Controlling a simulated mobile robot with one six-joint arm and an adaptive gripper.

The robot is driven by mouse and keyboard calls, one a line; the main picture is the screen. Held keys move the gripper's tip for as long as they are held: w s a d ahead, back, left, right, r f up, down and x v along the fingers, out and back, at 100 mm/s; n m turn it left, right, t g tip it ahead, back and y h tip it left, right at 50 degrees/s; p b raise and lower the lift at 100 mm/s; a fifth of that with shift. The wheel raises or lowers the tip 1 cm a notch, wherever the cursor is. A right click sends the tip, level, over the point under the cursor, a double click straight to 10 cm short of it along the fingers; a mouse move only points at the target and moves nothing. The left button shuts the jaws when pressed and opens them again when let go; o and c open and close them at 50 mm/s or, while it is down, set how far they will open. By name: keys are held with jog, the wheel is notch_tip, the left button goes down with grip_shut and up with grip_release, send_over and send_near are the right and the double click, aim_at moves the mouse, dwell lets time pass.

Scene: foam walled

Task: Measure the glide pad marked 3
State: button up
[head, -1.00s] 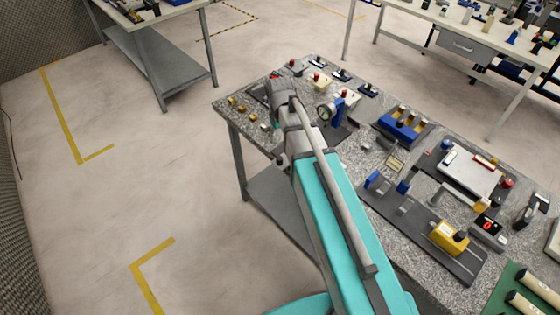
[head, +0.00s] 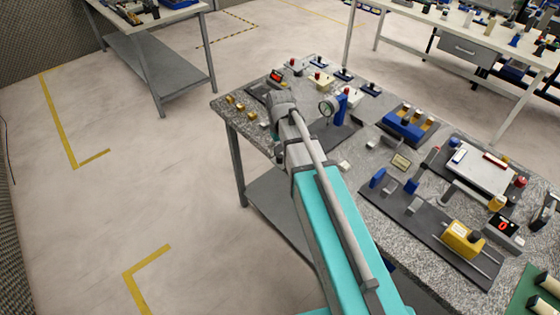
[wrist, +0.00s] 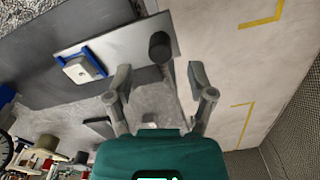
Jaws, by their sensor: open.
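Several small blocks lie along the bench's left end in the head view: brass-coloured ones (head: 240,107) and a pale one (head: 264,124). No number 3 can be read on any of them, so I cannot tell which is the glide pad. A dial gauge (head: 328,107) on a blue stand is right of my arm's end. My gripper (wrist: 158,70) is open and empty in the wrist view; my arm hides it in the head view. A small pale block (wrist: 150,124) shows near its palm. A black cylinder (wrist: 159,46) on a grey plate (wrist: 130,48) lies beyond the fingertips.
A white block in a blue holder (wrist: 80,69) sits left of the fingers in the wrist view. A red display (head: 276,75) is behind my arm's end. Blue and yellow fixtures (head: 463,240) crowd the bench's right. Open floor (head: 150,200) lies left.

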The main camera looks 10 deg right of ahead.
aim_at(280, 156)
jog(key=shift+f+b, duration=1.85)
jog(key=shift+f, duration=0.25)
jog(key=c, duration=1)
jog(key=shift+o, duration=0.2)
jog(key=shift+w+d, duration=0.1)
